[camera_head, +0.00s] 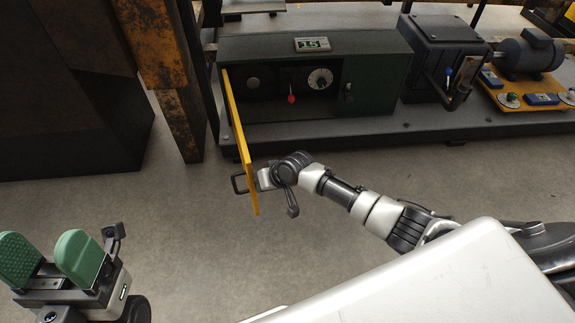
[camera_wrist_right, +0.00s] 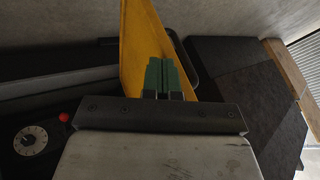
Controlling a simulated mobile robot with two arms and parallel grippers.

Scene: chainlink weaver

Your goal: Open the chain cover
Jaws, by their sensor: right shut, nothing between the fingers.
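The yellow chain cover (camera_head: 240,135) stands swung out from the left end of the dark green housing (camera_head: 372,80), showing nearly edge-on. Its dark handle (camera_head: 237,184) sticks out on its left side. My right gripper (camera_wrist_right: 165,78) is shut and empty, its green fingertips together against the view of the yellow cover (camera_wrist_right: 142,40). In the head view my right wrist is at the cover's inner, right side; the fingertips are hidden there. I cannot tell whether they touch the cover. My left gripper (camera_head: 50,257) is open and empty at the lower left, far from the cover.
Inside the open housing are a red-tipped lever (camera_head: 291,98) and a round dial (camera_head: 320,78). A display (camera_head: 312,44) sits on top. A rusty post (camera_head: 178,100) stands close left of the cover. The floor (camera_head: 200,225) before the housing is clear.

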